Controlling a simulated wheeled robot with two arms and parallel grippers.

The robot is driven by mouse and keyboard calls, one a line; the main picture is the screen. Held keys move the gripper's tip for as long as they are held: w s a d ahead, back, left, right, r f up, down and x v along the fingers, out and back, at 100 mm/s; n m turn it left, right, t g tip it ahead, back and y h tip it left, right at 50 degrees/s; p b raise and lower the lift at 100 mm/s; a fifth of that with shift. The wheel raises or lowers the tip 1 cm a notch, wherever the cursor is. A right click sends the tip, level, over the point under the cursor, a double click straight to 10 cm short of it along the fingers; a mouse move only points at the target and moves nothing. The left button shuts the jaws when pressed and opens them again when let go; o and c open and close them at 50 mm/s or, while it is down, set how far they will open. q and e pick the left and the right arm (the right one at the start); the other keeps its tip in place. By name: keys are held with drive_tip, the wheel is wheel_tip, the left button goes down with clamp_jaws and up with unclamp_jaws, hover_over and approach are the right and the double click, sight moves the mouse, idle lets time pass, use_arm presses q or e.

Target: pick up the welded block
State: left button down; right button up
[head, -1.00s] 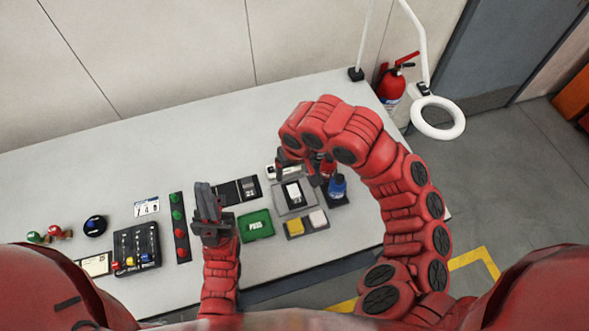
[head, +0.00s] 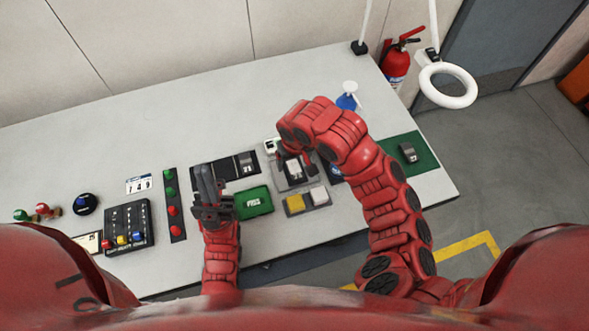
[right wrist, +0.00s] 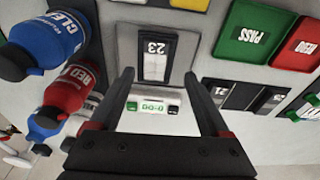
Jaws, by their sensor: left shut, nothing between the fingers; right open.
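A block marked 23 (right wrist: 155,58) sits in a grey fixture (right wrist: 190,42) in the right wrist view. It also shows as a small pale-topped block (head: 293,168) in the head view, partly under my right arm. My right gripper (right wrist: 158,75) is open and empty, its fingers apart on either side of the view below the block. In the head view its fingers (head: 310,160) are close beside the fixture. My left gripper (head: 207,183) is shut and empty, over the table left of the green PASS tray (head: 253,202). I cannot tell whether block 23 is welded.
Bottles with blue (right wrist: 50,40) and red (right wrist: 72,88) labels stand close left of the right gripper. A dark rack holds a block marked 21 (head: 246,168). Another dark block (head: 408,152) lies on a green mat (head: 424,158). The table's back left is clear.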

sight(295, 169)
drive_tip(key=f, duration=0.1)
drive_tip(key=f+p, duration=0.1)
drive_tip(key=f, duration=0.1)
drive_tip(key=shift+w+d+p, duration=0.25)
drive_tip(key=shift+w+p, duration=0.1)
drive_tip(key=shift+w, duration=0.05)
drive_tip(key=shift+f, duration=0.6)
drive_tip(key=shift+w+f, duration=0.15)
drive_tip(key=shift+f, duration=0.05)
clamp_jaws()
